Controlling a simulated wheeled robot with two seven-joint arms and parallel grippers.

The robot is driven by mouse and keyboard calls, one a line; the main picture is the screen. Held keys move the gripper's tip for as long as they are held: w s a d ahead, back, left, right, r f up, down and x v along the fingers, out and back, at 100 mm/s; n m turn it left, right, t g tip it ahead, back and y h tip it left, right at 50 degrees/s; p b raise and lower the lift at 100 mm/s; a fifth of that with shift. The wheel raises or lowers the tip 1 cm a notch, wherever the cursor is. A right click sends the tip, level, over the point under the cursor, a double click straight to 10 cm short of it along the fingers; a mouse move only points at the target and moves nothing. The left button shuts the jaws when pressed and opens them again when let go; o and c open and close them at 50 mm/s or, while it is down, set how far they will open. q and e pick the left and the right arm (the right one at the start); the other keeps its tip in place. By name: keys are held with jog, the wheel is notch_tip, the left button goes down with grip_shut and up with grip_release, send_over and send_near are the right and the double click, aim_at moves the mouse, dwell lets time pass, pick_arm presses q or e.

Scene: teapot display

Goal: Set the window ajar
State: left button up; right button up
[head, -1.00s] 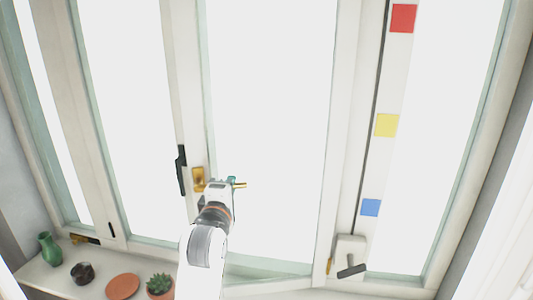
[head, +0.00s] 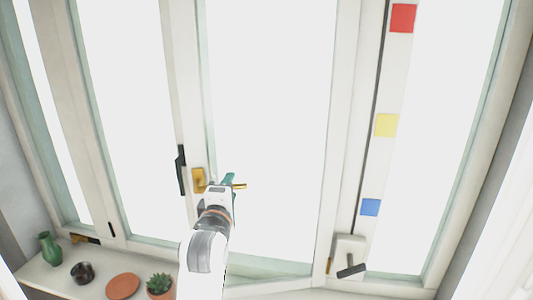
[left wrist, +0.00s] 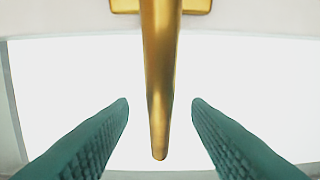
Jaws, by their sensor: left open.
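The tall white-framed window (head: 330,160) fills the head view. A brass handle (head: 199,178) is on the upright frame left of the middle pane. Its lever (head: 239,186) points right and is partly hidden by my gripper. In the left wrist view the brass lever (left wrist: 160,70) runs down between the two teal fingers of my left gripper (left wrist: 160,106), with a gap on both sides. My left gripper (head: 229,181) is open around the lever and does not visibly grip it. My right gripper is not in view.
A black handle (head: 181,170) is on the frame to the left. The sill holds a green vase (head: 50,249), a dark pot (head: 82,273), a terracotta dish (head: 123,287) and a succulent (head: 159,285). A small lever fitting (head: 351,270) is at the lower right.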

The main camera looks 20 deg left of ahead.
pick_arm(q)
jog(key=v, duration=0.7)
jog(key=shift+p, duration=0.35)
jog(key=shift+s+f, duration=0.1)
